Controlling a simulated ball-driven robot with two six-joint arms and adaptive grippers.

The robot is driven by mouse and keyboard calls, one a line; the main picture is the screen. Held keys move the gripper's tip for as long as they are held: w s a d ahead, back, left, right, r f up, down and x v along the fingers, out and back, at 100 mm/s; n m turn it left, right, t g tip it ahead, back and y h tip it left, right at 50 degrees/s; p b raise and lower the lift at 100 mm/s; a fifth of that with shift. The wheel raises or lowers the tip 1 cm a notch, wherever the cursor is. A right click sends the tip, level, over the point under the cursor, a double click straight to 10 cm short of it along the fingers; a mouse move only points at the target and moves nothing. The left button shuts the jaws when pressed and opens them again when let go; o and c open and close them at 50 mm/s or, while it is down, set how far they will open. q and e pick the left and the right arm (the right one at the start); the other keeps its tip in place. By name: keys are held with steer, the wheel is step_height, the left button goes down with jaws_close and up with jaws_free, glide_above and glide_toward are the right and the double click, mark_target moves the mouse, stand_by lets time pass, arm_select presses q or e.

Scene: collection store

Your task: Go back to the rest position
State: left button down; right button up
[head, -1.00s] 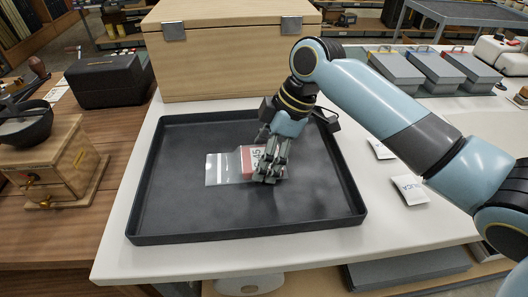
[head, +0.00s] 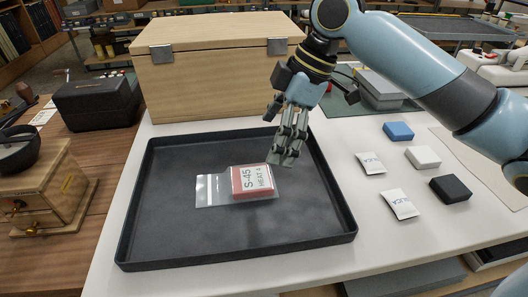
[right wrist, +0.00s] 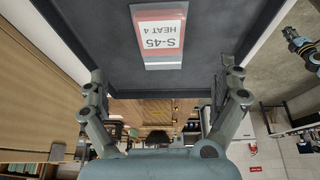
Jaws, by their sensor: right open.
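My right gripper (head: 287,150) is open and empty in the head view, raised over the right back part of a dark tray (head: 135,215). A clear bag with a red box (head: 253,182) labelled S-45 HEAT 4 lies flat in the tray, to the left of and below the fingers in the picture. The right wrist view shows the red box (right wrist: 160,32) at the top, apart from the spread fingers (right wrist: 162,95). My left gripper is not in view.
A wooden case (head: 210,70) with metal latches stands behind the tray. Right of the tray lie two white packets (head: 400,204) and small blue, white and black (head: 450,189) boxes. A wooden grinder (head: 50,190) stands at the left.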

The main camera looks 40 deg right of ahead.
steer(key=shift+s+d+r, duration=0.15)
steer(key=shift+d+r, duration=0.05)
steer(key=shift+r, duration=0.45)
steer(key=shift+f, duration=0.1)
